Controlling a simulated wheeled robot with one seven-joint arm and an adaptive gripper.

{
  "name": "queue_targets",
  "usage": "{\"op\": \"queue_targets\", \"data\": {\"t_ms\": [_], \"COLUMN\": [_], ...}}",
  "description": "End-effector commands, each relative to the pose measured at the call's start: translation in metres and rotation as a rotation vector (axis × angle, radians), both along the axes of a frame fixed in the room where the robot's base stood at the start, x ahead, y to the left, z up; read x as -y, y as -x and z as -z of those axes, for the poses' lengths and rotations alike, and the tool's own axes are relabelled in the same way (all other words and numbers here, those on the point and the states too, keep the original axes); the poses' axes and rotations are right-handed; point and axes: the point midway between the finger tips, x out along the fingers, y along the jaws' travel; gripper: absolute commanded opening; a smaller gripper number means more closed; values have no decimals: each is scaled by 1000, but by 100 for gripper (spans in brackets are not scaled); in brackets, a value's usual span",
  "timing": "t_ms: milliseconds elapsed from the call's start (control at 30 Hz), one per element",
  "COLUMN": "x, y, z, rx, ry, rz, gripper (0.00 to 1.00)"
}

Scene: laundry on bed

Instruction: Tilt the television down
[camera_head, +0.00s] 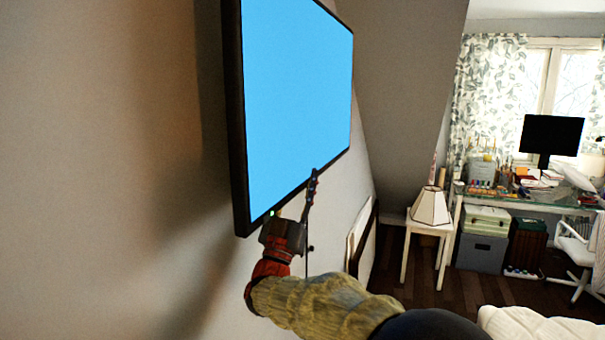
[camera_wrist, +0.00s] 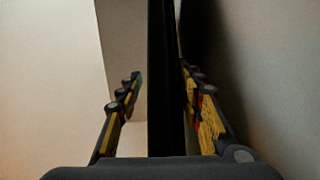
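The television (camera_head: 295,95) is mounted at the wall on the left in the head view, with a bright blue screen and a black frame. My gripper (camera_head: 297,203) is at its lower edge, with one finger in front of the screen side. The other finger is mostly hidden by the television. In the wrist view the television (camera_wrist: 166,100) is a dark upright slab between the two spread fingers of my gripper (camera_wrist: 161,78). A gap shows between the slab and the left finger. The right finger is close to the slab; I cannot tell whether it touches.
A lamp (camera_head: 430,206) stands on a small white table (camera_head: 421,228) to the right. Beyond it are a cluttered desk (camera_head: 500,203), a dark monitor (camera_head: 551,136) and a white chair (camera_head: 578,250). White bedding (camera_head: 535,325) shows at the bottom right. Dark floor lies between.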

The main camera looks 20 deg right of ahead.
Motion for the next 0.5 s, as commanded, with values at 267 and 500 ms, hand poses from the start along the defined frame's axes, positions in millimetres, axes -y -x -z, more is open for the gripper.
{"op": "queue_targets", "data": {"t_ms": [267,500], "x": [9,9], "y": [-12,-12], "z": [-14,-14], "rx": [-1,-1], "ry": [0,0], "rz": [1,-1], "gripper": [37,37]}}
